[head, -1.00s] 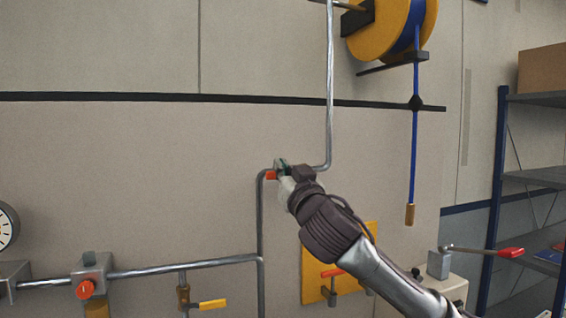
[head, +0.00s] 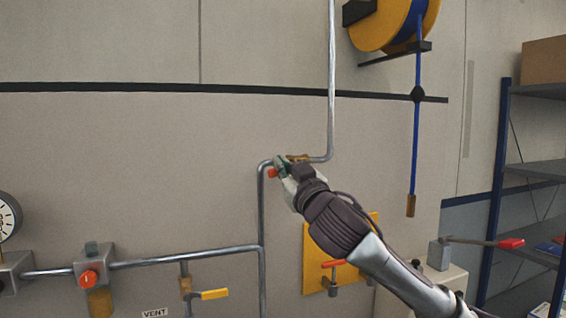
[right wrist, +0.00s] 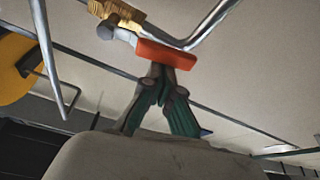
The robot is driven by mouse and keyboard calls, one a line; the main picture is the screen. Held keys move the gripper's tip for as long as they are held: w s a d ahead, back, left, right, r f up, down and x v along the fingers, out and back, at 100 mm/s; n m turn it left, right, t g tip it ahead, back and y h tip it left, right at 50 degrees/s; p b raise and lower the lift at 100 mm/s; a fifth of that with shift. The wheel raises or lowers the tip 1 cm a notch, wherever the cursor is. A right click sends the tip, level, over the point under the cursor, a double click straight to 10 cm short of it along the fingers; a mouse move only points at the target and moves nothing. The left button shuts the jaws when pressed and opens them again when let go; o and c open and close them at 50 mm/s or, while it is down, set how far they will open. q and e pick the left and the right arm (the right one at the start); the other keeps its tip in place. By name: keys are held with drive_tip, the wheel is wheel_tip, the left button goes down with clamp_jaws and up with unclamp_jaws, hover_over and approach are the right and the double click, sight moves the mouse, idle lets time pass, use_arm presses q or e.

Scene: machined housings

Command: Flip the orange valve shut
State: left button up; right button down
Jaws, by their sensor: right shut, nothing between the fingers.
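The orange valve has a brass body (head: 298,158) on the bent steel pipe, and its orange handle (head: 272,173) shows just left of my right gripper. In the right wrist view the orange handle (right wrist: 165,54) crosses in front of the fingertips, with the brass body (right wrist: 117,14) at upper left. My right gripper (head: 281,166) is shut and empty; its tips (right wrist: 161,75) are right at the handle, and I cannot tell whether they touch. In the head view the gripper hides part of the handle. My left gripper is not in view.
A yellow panel (head: 315,240) with a red-handled valve (head: 333,265) is below my right arm. A red-tipped lever (head: 510,243) and shelves (head: 535,170) are right.

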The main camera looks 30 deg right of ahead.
drive_tip(key=s+d+f+n+g+y+p, duration=0.1)
drive_tip(key=d+f+n+y, duration=0.3)
drive_tip(key=n, duration=0.8)
drive_tip(key=shift+d+f+g+p, duration=0.15)
drive_tip(key=shift+f+g+p, duration=0.25)
drive_tip(key=shift+f, duration=0.75)
